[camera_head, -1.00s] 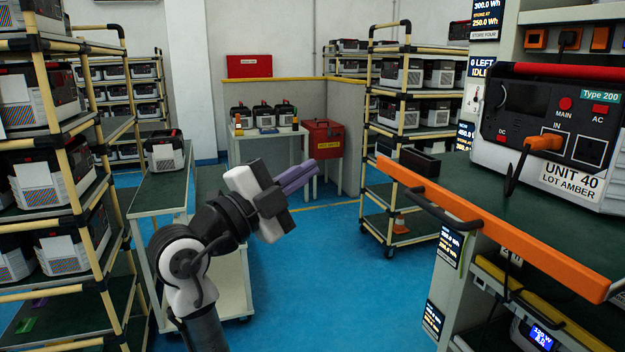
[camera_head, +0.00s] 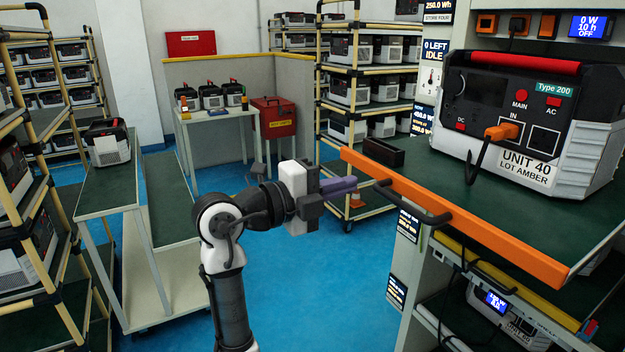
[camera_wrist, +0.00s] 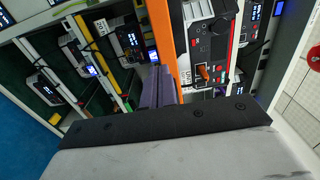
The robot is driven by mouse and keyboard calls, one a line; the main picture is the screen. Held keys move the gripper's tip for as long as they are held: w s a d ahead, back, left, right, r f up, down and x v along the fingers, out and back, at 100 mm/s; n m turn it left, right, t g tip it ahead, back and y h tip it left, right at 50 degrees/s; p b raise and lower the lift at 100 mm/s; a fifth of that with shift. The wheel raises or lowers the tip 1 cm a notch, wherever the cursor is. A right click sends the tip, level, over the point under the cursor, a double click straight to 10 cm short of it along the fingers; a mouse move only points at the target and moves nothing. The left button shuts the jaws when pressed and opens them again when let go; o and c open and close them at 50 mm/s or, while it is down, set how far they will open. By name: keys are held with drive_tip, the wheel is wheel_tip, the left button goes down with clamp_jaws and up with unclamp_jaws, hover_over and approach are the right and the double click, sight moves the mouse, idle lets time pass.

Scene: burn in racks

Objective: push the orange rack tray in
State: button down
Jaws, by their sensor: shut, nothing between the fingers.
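The orange rack tray (camera_head: 480,233) juts out of the rack at the right of the head view. It has an orange front edge, a black bar handle (camera_head: 410,206) and a green top. Unit 40 (camera_head: 530,120), with an orange plug in its front, stands on it. My gripper (camera_head: 350,184) is shut and empty, its purple fingers pointing right, close to the left part of the orange edge. I cannot tell whether they touch it. In the wrist view the fingers (camera_wrist: 157,88) lie beside the orange edge (camera_wrist: 165,45), with the unit (camera_wrist: 205,50) beyond it.
A small black bin (camera_head: 383,151) sits at the tray's back left. Below is a lower shelf with another unit (camera_head: 505,318). A green-topped trolley (camera_head: 105,185) stands left. Blue floor (camera_head: 300,290) is clear in front of the rack.

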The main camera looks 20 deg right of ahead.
drive_tip(key=shift+w+d+p, duration=0.15)
drive_tip(key=shift+d+p, duration=0.5)
drive_tip(key=shift+d, duration=1.1)
drive_tip(key=d+b, duration=0.1)
drive_tip(key=d, duration=0.9)
drive_tip(key=w+d+b, duration=0.1)
drive_tip(key=d+b, duration=0.1)
drive_tip(key=d, duration=0.9)
drive_tip(key=w+d+b, duration=0.1)
drive_tip(key=d, duration=1)
drive_tip(key=shift+w, duration=0.25)
drive_tip(key=shift+b, duration=0.3)
